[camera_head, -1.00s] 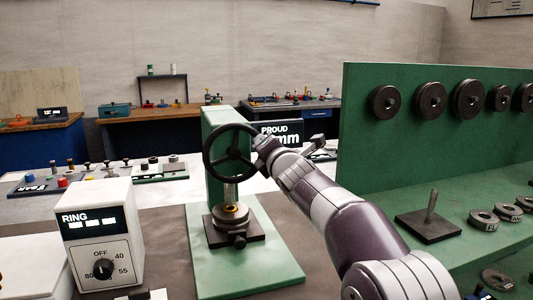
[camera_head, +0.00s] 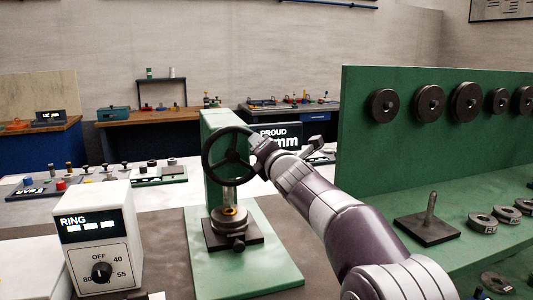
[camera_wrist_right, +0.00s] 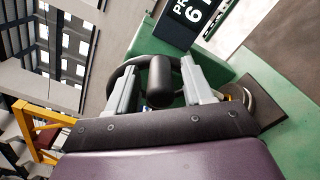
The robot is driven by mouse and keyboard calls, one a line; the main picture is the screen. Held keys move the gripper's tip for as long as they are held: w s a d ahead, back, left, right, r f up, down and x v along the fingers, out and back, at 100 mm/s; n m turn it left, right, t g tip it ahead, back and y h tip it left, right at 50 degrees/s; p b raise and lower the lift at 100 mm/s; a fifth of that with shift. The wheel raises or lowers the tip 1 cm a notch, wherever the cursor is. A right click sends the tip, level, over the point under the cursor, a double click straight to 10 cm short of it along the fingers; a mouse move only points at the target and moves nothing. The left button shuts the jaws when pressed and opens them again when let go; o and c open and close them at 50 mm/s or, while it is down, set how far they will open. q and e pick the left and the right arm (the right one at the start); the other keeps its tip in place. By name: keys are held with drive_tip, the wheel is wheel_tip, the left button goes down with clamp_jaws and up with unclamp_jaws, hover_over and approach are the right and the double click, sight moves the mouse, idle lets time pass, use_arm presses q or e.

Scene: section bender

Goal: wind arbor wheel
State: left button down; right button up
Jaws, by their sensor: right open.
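The black three-spoke arbor wheel (camera_head: 231,156) is on the front of the green upright press (camera_head: 218,122). A metal ram (camera_head: 229,194) stands below the wheel, over a round dark piece on a black plate (camera_head: 250,236). My right gripper (camera_head: 260,146) is at the right side of the wheel's rim. In the right wrist view, the open fingers (camera_wrist_right: 160,72) are on either side of a black cylindrical handle (camera_wrist_right: 160,82); whether they touch it is unclear. The wheel's rim passes behind the fingers there. My left gripper is out of view.
A white box marked RING with a dial (camera_head: 98,240) stands left of the press. A PROUD display (camera_head: 280,138) stands behind. At right, a green panel (camera_head: 380,165) carries several dark rollers; a black plate with a peg (camera_head: 427,228) stands before it.

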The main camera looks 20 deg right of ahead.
use_arm(q)
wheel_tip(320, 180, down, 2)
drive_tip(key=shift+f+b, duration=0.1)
drive_tip(key=shift+b, duration=0.85)
use_arm(e)
drive_tip(key=s, duration=1.2)
drive_tip(key=shift+s+d, duration=0.15)
drive_tip(key=shift+s, duration=0.1)
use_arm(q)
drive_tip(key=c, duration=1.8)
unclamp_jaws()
